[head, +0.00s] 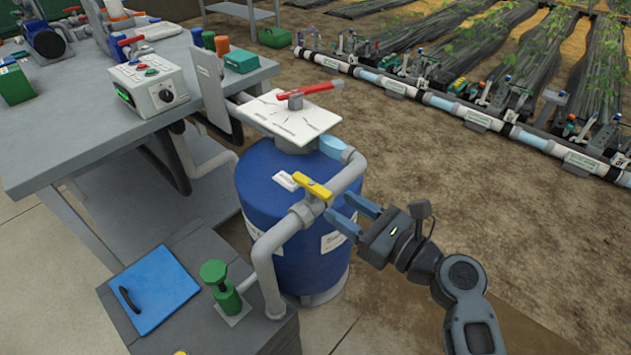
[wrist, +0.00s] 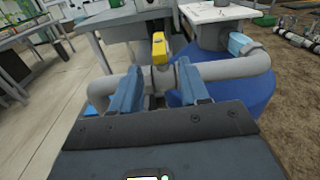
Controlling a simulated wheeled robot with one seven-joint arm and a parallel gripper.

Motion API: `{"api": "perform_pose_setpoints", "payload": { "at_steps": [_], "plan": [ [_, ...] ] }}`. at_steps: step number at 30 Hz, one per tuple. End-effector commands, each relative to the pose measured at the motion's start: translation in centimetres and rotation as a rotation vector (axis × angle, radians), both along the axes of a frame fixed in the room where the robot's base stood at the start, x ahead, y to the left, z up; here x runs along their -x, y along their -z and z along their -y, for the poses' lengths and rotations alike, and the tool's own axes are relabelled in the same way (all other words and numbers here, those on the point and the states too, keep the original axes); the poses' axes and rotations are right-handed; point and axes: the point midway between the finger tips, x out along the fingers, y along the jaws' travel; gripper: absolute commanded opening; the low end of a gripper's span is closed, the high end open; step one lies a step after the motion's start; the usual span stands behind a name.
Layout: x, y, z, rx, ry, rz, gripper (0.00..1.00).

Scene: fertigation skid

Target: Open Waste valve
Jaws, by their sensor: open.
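A valve with a yellow lever (head: 312,187) sits on the grey pipe (head: 340,185) in front of the blue tank (head: 270,190). Its lever lies across the pipe. I cannot read a label that names it as the Waste valve. My gripper (head: 348,212) is open and empty, its blue fingers just right of the lever and pointing at it. In the wrist view, the yellow lever (wrist: 159,47) shows ahead, between and beyond the open fingers (wrist: 160,88), with its end facing me. The fingers look apart from the lever.
A red lever (head: 310,89) sits on the white plate atop the tank. A green knobbed valve (head: 220,285) and a blue lid (head: 155,288) are on the grey box at lower left. A bench (head: 100,125) with a control box (head: 150,85) stands left. Bare soil lies right.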

Motion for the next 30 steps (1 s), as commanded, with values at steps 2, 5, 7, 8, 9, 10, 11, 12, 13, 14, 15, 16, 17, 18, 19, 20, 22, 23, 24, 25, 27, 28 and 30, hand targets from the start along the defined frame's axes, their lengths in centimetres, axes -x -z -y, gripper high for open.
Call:
{"api": "perform_pose_setpoints", "payload": {
  "at_steps": [2, 5, 7, 8, 9, 10, 11, 12, 13, 14, 15, 16, 17, 18, 19, 20, 22, 23, 24, 25, 27, 28, 30],
  "plan": [
    [-0.5, -0.6, -0.4, -0.028, -0.015, -0.012, 0.45],
    [-0.9, -0.8, -0.9, -0.040, -0.022, -0.017, 0.45],
    [-1.4, -0.8, -1.5, -0.040, -0.022, -0.017, 0.45],
    [-1.6, -0.8, -1.9, -0.040, -0.022, -0.017, 0.45],
    [-2.0, -0.8, -2.4, -0.038, -0.023, -0.017, 0.45],
    [-2.3, -0.9, -2.8, -0.039, -0.022, -0.016, 0.45],
    [-2.6, -0.8, -3.1, -0.039, -0.021, -0.016, 0.45],
    [-2.9, -0.8, -3.6, -0.038, -0.022, -0.016, 0.45],
    [-3.2, -0.8, -4.0, -0.037, -0.022, -0.015, 0.45],
    [-3.5, -0.8, -4.3, -0.037, -0.021, -0.015, 0.45],
    [-3.9, -0.8, -4.8, -0.036, -0.020, -0.016, 0.45],
    [-4.1, -0.8, -5.1, -0.036, -0.020, -0.016, 0.45],
    [-4.4, -0.8, -5.3, -0.037, -0.020, -0.015, 0.45],
    [-4.6, -0.8, -5.7, -0.036, -0.019, -0.016, 0.45],
    [-4.8, -0.7, -5.9, -0.036, -0.019, -0.016, 0.45],
    [-4.9, -0.7, -6.1, -0.036, -0.019, -0.016, 0.45],
    [-5.1, -0.8, -6.4, -0.036, -0.019, -0.015, 0.45],
    [-5.2, -0.8, -6.5, -0.036, -0.019, -0.015, 0.45],
    [-5.2, -0.8, -6.6, -0.035, -0.019, -0.016, 0.45],
    [-5.3, -0.8, -6.6, -0.035, -0.019, -0.016, 0.45],
    [-5.3, -0.8, -6.6, -0.035, -0.018, -0.016, 0.45],
    [-5.3, -0.8, -6.6, -0.035, -0.018, -0.016, 0.45],
    [-5.3, -0.8, -6.6, -0.035, -0.018, -0.016, 0.45]
  ]
}}
